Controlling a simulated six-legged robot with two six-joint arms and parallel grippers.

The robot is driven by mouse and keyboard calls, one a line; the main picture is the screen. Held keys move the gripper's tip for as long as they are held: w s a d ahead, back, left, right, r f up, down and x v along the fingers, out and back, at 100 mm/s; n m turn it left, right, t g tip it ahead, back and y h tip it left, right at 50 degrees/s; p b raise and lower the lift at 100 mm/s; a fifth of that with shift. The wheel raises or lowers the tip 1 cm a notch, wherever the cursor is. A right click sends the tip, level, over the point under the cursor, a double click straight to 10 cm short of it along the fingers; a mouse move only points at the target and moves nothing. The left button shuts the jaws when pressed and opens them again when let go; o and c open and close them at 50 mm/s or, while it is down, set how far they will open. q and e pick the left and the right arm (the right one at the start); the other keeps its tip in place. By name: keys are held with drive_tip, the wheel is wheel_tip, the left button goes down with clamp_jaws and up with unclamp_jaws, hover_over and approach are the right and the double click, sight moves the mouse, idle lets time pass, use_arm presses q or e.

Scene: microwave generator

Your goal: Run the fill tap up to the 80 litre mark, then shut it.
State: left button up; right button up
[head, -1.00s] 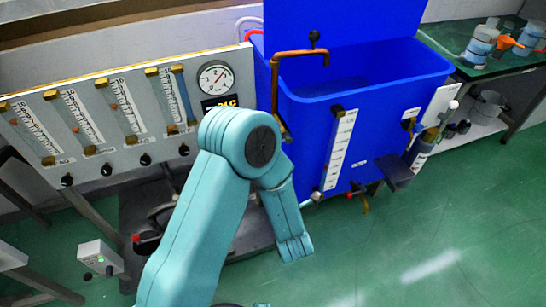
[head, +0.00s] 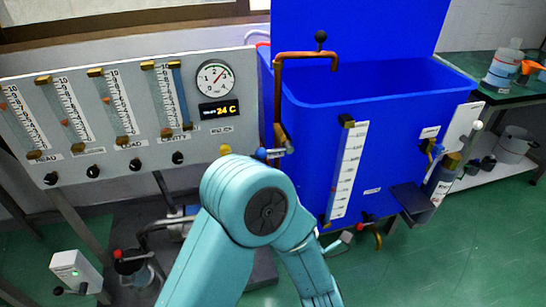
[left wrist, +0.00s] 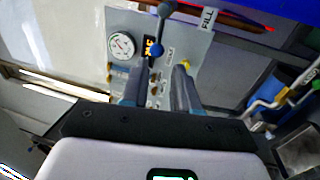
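The blue tank (head: 420,90) stands right of the gauge panel, with a white scale strip (head: 346,175) on its front; its numbers are too small to read, and I cannot make out a water level. A copper fill pipe (head: 300,55) bends over the tank's left rim. A small blue-ended lever (head: 263,154) shows low on this pipe. In the left wrist view a lever with a blue ball (left wrist: 157,49) is beside the FILL label (left wrist: 208,18). My left gripper (left wrist: 160,72) points at it, fingers apart around or just below the ball; contact is unclear. My right gripper is not seen.
The panel (head: 215,142) carries flow tubes, knobs, a round gauge (head: 214,77) and a display (head: 220,109) reading 24 C. My teal arm covers the lower middle of the head view. A small shelf (head: 411,197) juts from the tank front.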

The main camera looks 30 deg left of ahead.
sight(272, 152)
use_arm(q)
drive_tip(key=x, duration=1.5)
drive_tip(key=shift+a+r, duration=0.15)
